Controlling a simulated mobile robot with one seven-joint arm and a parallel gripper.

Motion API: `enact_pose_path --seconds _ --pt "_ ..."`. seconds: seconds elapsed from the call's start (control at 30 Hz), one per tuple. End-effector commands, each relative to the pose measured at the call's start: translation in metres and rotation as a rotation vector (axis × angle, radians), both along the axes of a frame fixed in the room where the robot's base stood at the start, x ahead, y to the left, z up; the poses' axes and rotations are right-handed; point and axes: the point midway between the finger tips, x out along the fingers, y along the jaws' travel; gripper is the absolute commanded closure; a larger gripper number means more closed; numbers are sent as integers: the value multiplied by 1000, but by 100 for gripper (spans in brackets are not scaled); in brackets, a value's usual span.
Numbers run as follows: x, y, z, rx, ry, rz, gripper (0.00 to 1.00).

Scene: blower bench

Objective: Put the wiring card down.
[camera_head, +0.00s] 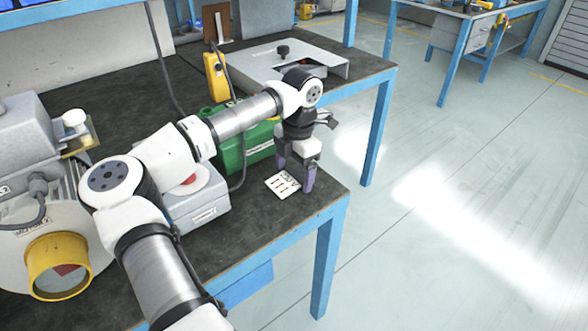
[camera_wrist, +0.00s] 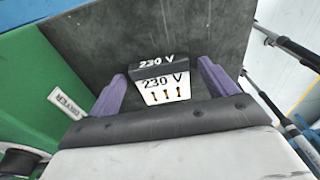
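The wiring card (camera_head: 283,185) is a small white plate with brown marks, low over or on the dark bench top near its front right corner. In the wrist view the card (camera_wrist: 164,89) reads "230 V", with a dark block lettered "230 V" along its far edge. My gripper (camera_head: 296,180) points down at the card with its two purple fingers apart. Whether the card's underside rests on the bench is hidden.
A green box (camera_head: 232,150), labelled "DRYER" in the wrist view, stands just left of my gripper. A grey box with a red button (camera_head: 200,205) and a blower with a yellow outlet (camera_head: 60,268) are further left. The bench edge (camera_head: 335,205) is close on the right.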

Motion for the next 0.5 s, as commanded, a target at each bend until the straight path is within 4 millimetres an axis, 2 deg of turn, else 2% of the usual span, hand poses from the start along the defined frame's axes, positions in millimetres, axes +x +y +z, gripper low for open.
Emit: enact_pose_path --seconds 0.27,0.37,0.5 --pt "0 0 1 0 0 0 15" --pt "0 0 7 1 -1 0 15" --pt "2 -2 28 2 -4 1 15"
